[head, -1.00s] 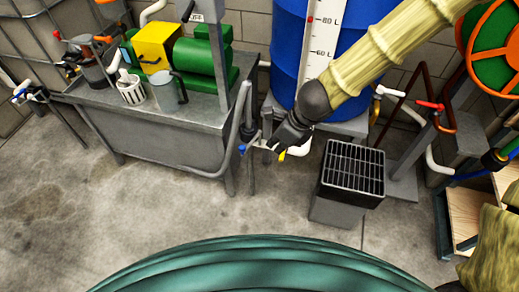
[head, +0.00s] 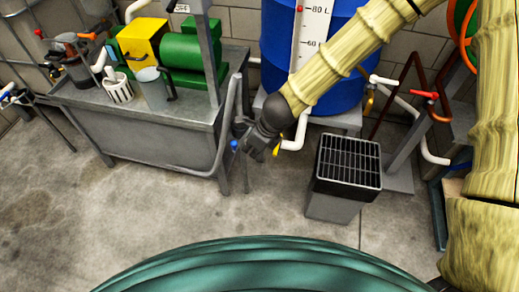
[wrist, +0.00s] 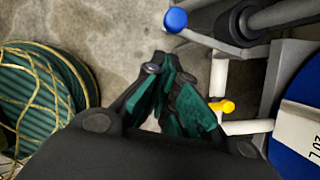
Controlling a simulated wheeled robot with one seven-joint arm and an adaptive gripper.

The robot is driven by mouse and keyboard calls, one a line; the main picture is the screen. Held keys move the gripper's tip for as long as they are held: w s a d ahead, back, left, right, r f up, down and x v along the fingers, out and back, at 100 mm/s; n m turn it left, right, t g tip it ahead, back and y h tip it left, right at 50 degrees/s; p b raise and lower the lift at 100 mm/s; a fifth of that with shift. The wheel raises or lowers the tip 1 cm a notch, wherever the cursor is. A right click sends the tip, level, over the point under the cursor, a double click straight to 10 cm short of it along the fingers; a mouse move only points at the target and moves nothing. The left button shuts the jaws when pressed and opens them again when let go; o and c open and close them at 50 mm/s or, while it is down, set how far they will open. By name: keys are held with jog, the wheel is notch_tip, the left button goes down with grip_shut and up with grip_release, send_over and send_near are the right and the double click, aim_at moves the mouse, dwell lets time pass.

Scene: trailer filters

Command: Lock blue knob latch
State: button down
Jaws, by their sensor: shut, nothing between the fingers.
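A small blue knob (head: 235,144) shows by the table's right leg in the head view, just left of my gripper (head: 258,148). My gripper (wrist: 168,76) has dark fingers with green pads, drawn together and empty. It appears apart from the knob in the wrist view. A yellow handle (wrist: 222,106) on the white pipe (wrist: 219,75) lies right of the fingers.
The blue barrel (head: 277,50) stands behind my arm. A grated grey box (head: 347,168) stands right of my gripper. A metal table (head: 150,130) with a green and yellow machine (head: 193,60) is at left.

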jog(key=shift+w+a, duration=0.5)
jog(key=shift+a, duration=0.25)
jog(key=shift+a, duration=0.15)
